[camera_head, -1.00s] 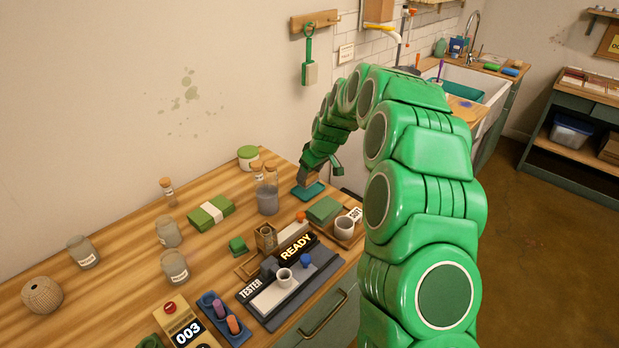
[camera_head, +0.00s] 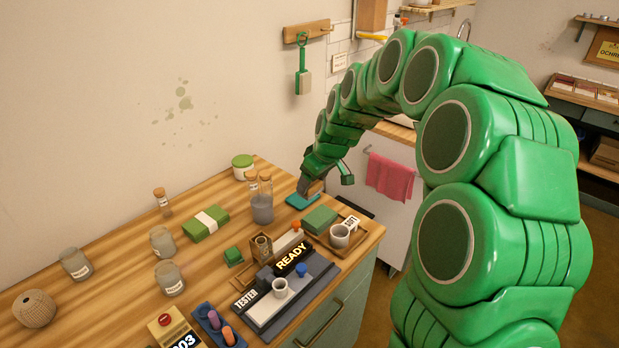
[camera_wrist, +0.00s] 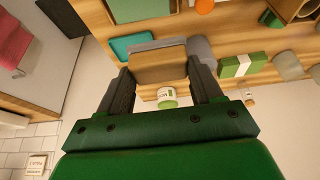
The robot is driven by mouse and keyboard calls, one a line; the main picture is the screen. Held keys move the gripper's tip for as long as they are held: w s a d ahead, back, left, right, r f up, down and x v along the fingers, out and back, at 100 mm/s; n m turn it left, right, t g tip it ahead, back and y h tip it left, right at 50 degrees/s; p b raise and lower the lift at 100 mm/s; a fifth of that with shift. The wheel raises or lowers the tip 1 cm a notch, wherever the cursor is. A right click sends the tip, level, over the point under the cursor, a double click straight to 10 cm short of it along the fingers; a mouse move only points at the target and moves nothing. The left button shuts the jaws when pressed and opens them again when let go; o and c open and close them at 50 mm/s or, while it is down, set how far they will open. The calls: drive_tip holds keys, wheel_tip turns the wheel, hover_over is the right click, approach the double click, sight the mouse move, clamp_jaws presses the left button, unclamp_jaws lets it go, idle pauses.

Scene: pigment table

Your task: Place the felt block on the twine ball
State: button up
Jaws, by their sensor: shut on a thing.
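The felt block, with a tan-brown body and a grey layer, sits between my gripper's fingers; the wrist view shows it clearly (camera_wrist: 158,66). My gripper (camera_head: 311,187) is shut on it at the table's back right, over or just at a teal pad (camera_head: 298,201). The block is small and partly hidden by the fingers in the head view, so I cannot tell whether it still touches the pad. The twine ball (camera_head: 34,309), beige and round with a dark spot on top, stands at the table's far left, well away from my gripper.
Jars (camera_head: 163,243), a banded green bundle (camera_head: 206,223) and a tester (camera_head: 284,297) lie between gripper and twine ball. The wall borders the back.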

drive_tip(key=shift+s+d+r, duration=0.1)
drive_tip(key=shift+s+r, duration=0.2)
drive_tip(key=shift+s, duration=0.3)
drive_tip(key=shift+s+d+r, duration=0.1)
drive_tip(key=shift+s+r, duration=0.15)
drive_tip(key=shift+s, duration=0.35)
